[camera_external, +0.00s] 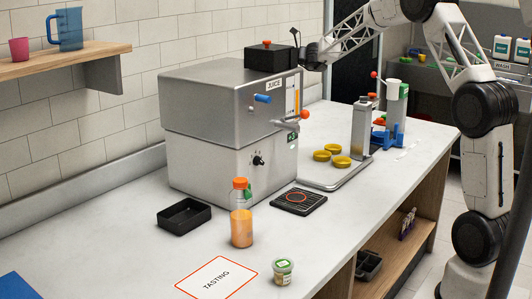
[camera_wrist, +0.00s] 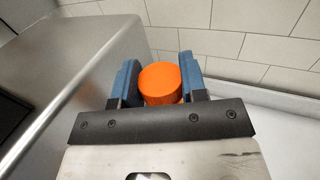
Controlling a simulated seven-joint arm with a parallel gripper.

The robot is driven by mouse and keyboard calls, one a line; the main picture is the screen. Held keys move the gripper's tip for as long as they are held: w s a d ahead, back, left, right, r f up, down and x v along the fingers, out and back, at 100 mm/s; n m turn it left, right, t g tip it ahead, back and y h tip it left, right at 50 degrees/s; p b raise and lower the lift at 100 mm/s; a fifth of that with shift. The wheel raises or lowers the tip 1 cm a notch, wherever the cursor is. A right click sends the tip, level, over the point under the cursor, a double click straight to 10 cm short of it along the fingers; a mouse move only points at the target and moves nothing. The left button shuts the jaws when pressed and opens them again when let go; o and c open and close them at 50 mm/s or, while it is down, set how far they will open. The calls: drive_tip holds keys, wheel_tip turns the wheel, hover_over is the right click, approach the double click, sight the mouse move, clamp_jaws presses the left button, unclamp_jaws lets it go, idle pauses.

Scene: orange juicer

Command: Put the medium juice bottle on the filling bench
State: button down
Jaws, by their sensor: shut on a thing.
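In the wrist view my gripper (camera_wrist: 158,75) has its two blue fingers closed on an orange cap (camera_wrist: 162,84), one on each side. The body below the cap is hidden, so I cannot tell the bottle's size. In the external view my arm reaches behind the steel juicer (camera_external: 232,105), and my fingers and what they hold are hidden. A clear bottle of orange juice (camera_external: 241,226) with an orange cap stands upright on the white bench (camera_external: 120,235), in front of the juicer. It is apart from my gripper.
A black tray (camera_external: 184,216), a black pad with an orange ring (camera_external: 298,201), a small jar (camera_external: 283,271) and a TASTING card (camera_external: 217,280) are on the bench. Yellow lids (camera_external: 332,156) lie beside a metal stand (camera_external: 361,128). The juicer and tiled wall (camera_wrist: 275,55) flank my gripper.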

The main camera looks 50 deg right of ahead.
drive_tip(key=f, duration=0.4)
drive_tip(key=s+f, duration=0.1)
drive_tip(key=f, duration=0.3)
drive_tip(key=s+f, duration=0.1)
drive_tip(key=f, duration=0.3)
drive_tip(key=shift+s+d+f, duration=0.15)
drive_tip(key=shift+d+f, duration=0.05)
drive_tip(key=shift+f, duration=0.15)
drive_tip(key=shift+f, duration=3.15)
drive_tip(key=shift+f, duration=2)
drive_tip(key=c, duration=0.7)
unclamp_jaws()
drive_tip(key=shift+o, duration=0.2)
drive_tip(key=v, duration=1.2)
